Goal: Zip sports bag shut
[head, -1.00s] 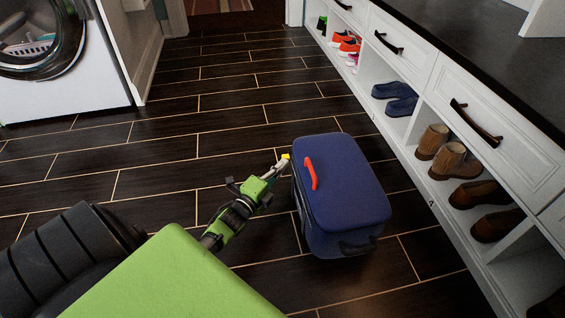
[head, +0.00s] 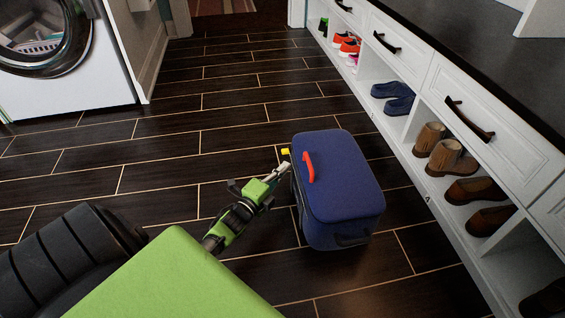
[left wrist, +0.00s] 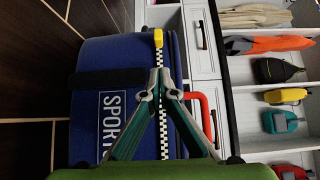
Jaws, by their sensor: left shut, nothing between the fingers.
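The blue sports bag (head: 348,195) stands on the dark floor with a red handle (head: 309,167) on top. Its side with the white "SPORT" lettering shows in the left wrist view (left wrist: 112,115). A yellow zipper pull (head: 285,151) sits at the bag's upper left edge. In the left wrist view the yellow pull (left wrist: 153,43) lies on a black-and-white checkered zipper strip (left wrist: 159,58), which runs down under my fingers. My left gripper (head: 281,168) is shut and empty, just short of the pull and apart from it. My right gripper is not in view.
A white shoe bench (head: 440,125) with drawers and several shoes stands right of the bag, with a narrow strip of floor between. A washing machine (head: 100,75) stands at the far left. The plank floor (head: 190,130) left of and beyond the bag is clear.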

